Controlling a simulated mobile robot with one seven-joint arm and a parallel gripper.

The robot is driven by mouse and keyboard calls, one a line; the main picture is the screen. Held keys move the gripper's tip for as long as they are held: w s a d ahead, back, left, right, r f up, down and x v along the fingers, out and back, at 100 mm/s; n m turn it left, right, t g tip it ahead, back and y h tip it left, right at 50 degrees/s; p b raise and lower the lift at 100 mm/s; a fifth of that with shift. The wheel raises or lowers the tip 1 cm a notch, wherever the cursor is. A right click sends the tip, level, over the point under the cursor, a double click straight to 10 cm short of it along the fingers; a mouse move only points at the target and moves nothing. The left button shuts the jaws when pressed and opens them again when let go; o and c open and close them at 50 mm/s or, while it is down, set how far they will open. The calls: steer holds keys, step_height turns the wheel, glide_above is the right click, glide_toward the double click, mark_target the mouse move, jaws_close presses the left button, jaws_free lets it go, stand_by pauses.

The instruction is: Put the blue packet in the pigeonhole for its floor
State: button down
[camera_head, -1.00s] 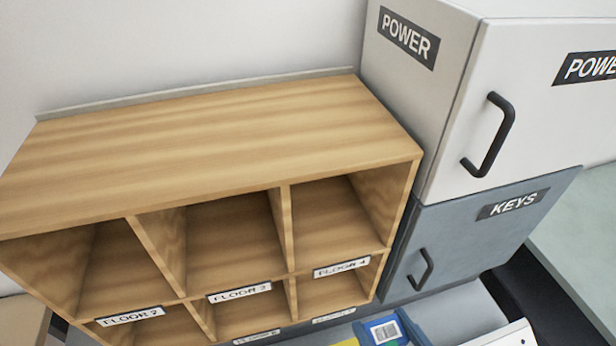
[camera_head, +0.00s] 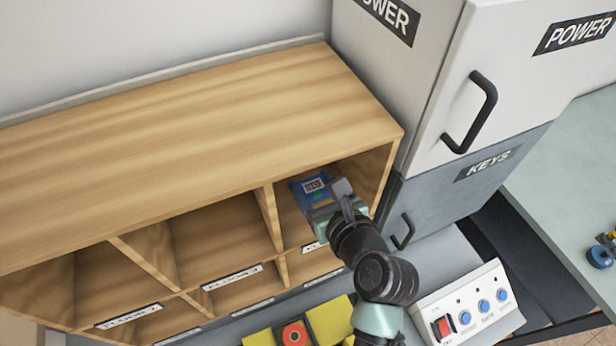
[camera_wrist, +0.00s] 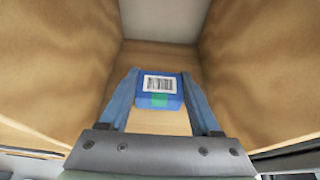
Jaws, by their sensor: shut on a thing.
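The blue packet (camera_head: 309,188) is inside the upper right pigeonhole of the wooden rack (camera_head: 200,130). In the wrist view the packet (camera_wrist: 158,100) shows a white barcode label and a green patch, with the compartment's wooden walls on both sides. My gripper (camera_head: 322,200) reaches in through the front opening and is shut on the packet, one finger on each side. I cannot tell whether the packet touches the compartment floor. My arm hides most of this compartment's label (camera_head: 312,247); the earlier head view reads FLOOR 4 there.
The grey KEYS cabinet (camera_head: 450,190) and the white POWER cabinet (camera_head: 425,110) with a protruding black handle stand close on the right. A yellow box with a red button (camera_head: 294,334) and a white switch panel (camera_head: 465,312) sit below. The other upper compartments look empty.

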mark_target(308, 187)
steer(key=shift+w+a, duration=0.25)
steer(key=shift+w, duration=0.3)
steer(key=shift+w+a, duration=0.2)
steer(key=shift+w, duration=0.3)
steer(key=shift+w+f, duration=0.1)
steer(key=shift+f, duration=0.1)
steer(key=shift+f+p, duration=0.45)
steer(key=shift+f, duration=1.15)
steer(key=shift+f, duration=0.1)
steer(key=shift+c, duration=0.5)
jaws_free()
steer(key=b+v, duration=0.2)
steer(key=v, duration=1)
steer(key=shift+d, duration=0.1)
